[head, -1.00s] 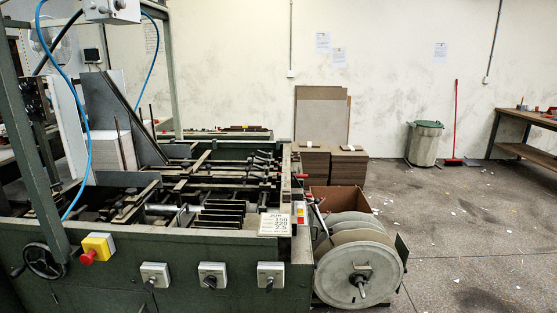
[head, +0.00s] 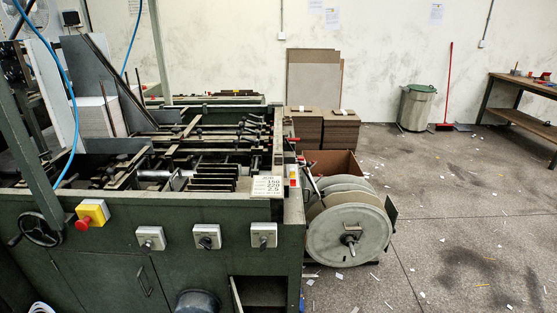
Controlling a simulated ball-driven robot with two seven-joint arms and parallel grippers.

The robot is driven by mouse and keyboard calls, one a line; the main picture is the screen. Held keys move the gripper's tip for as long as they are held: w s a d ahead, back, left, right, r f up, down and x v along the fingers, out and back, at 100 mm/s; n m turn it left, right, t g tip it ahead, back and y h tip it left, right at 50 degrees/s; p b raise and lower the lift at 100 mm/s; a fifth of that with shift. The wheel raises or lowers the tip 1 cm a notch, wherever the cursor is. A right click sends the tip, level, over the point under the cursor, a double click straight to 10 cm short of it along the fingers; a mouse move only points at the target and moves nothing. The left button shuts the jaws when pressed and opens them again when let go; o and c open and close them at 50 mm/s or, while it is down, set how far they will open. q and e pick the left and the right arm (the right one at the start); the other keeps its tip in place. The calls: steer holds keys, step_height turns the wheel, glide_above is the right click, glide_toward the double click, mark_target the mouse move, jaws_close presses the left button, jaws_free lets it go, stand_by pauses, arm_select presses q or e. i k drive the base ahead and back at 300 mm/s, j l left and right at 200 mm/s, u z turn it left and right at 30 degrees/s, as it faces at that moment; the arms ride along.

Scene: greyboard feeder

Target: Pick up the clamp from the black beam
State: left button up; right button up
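The dark green feeder machine (head: 120,213) fills the left half of the head view. Dark bars and rods (head: 215,145) run across its open top, with several small black pieces on them. A small red-tipped part (head: 293,140) sits at the machine's right end. I cannot tell which piece is the clamp or which bar is the black beam at this size. Neither of my grippers is in view.
A large reel (head: 348,238) stands beside the machine's right end. A yellow box with a red button (head: 92,213) and several grey switches line the front. Cardboard stacks (head: 340,130), a bin (head: 416,107) and a workbench (head: 525,85) stand behind. Floor at right is open, with scraps.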

mark_target(278, 158)
steer(key=i+j+z, duration=0.2)
steer(key=z, duration=0.15)
steer(key=i+j+z, duration=0.1)
steer(key=j+z, duration=0.2)
steer(key=i+j+z, duration=0.1)
steer(key=j+z, duration=0.25)
steer(key=i+j+z, duration=0.1)
steer(key=j+z, duration=0.25)
